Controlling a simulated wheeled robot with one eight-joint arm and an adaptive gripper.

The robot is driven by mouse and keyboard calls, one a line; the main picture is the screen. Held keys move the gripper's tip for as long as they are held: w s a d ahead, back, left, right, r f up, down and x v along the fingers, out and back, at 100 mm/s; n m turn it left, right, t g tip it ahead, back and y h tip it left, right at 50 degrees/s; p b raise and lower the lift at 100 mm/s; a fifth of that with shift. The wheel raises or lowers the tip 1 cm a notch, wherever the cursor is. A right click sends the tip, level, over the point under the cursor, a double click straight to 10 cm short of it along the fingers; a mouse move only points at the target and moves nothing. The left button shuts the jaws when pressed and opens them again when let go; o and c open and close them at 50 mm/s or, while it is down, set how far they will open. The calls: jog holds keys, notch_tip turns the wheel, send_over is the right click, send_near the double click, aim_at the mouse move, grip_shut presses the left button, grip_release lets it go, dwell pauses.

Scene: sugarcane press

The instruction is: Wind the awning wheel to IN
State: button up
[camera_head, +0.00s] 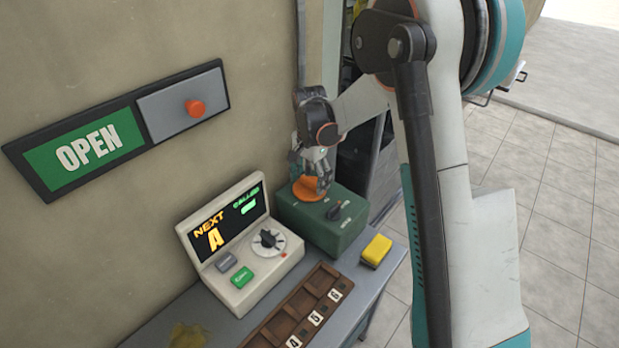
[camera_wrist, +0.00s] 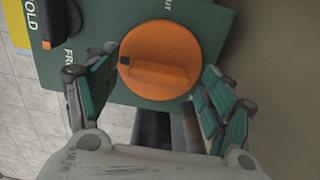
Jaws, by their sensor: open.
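The awning wheel (camera_head: 307,189) is a round orange knob on top of a green box (camera_head: 318,222) at the back of the counter. In the wrist view the wheel (camera_wrist: 160,62) has a raised grip bar and a black mark at its left end. Letters reading "UT" are partly visible above it, at the frame's top. My gripper (camera_head: 312,178) is over the wheel, pointing down. Its jaws are open, with one finger on each side of the wheel in the wrist view. I cannot tell whether they touch it. The fingers hide part of the wheel in the head view.
A black lever knob (camera_head: 336,211) sits on the same box; partial labels "OLD" and "FR" show beside it. A display console (camera_head: 240,245) stands left, a yellow block (camera_head: 376,250) right, a brown numbered rack (camera_head: 300,308) in front. An OPEN sign (camera_head: 88,147) hangs on the wall.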

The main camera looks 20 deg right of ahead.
aim_at(310, 180)
notch_tip(310, 180, up, 12)
dwell(0.6)
jog(key=s+r+n+t, duration=0.2)
jog(key=s+r+n, duration=0.15)
jog(key=s, duration=0.35)
jog(key=s+r+n+t, duration=0.1)
jog(key=s+r+n, duration=0.1)
jog(key=s+r, duration=0.45)
jog(key=s+f+n+t, duration=0.2)
jog(key=s+n, duration=0.1)
jog(key=s, duration=0.5)
jog(key=s+f+n+t, duration=0.2)
jog(key=s+n, duration=0.1)
jog(key=s, duration=0.5)
jog(key=shift+d, duration=0.25)
dwell(0.8)
